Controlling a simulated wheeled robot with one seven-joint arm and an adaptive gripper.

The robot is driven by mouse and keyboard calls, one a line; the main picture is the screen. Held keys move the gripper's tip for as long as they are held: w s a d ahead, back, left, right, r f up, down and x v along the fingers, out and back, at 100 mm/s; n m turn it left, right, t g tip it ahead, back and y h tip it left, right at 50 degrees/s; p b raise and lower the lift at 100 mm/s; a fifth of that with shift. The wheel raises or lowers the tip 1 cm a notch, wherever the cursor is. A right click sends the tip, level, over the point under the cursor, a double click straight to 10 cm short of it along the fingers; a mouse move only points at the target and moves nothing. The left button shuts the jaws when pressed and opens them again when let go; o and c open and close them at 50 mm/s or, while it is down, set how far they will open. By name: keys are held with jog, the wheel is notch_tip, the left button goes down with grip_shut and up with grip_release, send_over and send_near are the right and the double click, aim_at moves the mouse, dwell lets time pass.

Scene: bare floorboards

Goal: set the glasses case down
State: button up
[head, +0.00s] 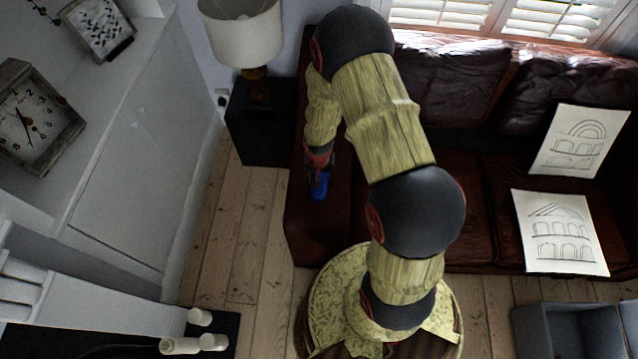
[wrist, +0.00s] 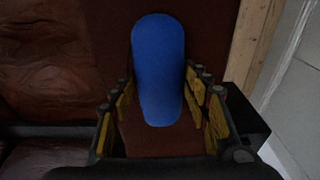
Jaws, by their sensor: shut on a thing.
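The glasses case (head: 319,186) is a long, rounded blue object. In the wrist view the glasses case (wrist: 158,65) stretches lengthwise away from my gripper, with its near end between the fingers. My gripper (head: 318,162) is shut on it; it also shows in the wrist view (wrist: 160,100). In the head view the case is over the left end of the dark red leather sofa (head: 304,225). I cannot tell whether the case touches the leather. My arm hides part of the sofa.
A black side table (head: 250,135) with a lamp (head: 245,35) stands left of the sofa. Two drawings (head: 560,235) lie on the sofa's right side. A grey box (head: 570,325) is at the lower right. Bare floorboards (head: 235,240) lie left of the sofa.

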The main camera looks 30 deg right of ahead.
jog(key=shift+w+f, duration=0.25)
jog(key=shift+f, duration=0.15)
jog(key=shift+f+b, duration=0.7)
jog(key=shift+f, duration=0.65)
jog(key=shift+f, duration=0.2)
jog(key=o, duration=1.2)
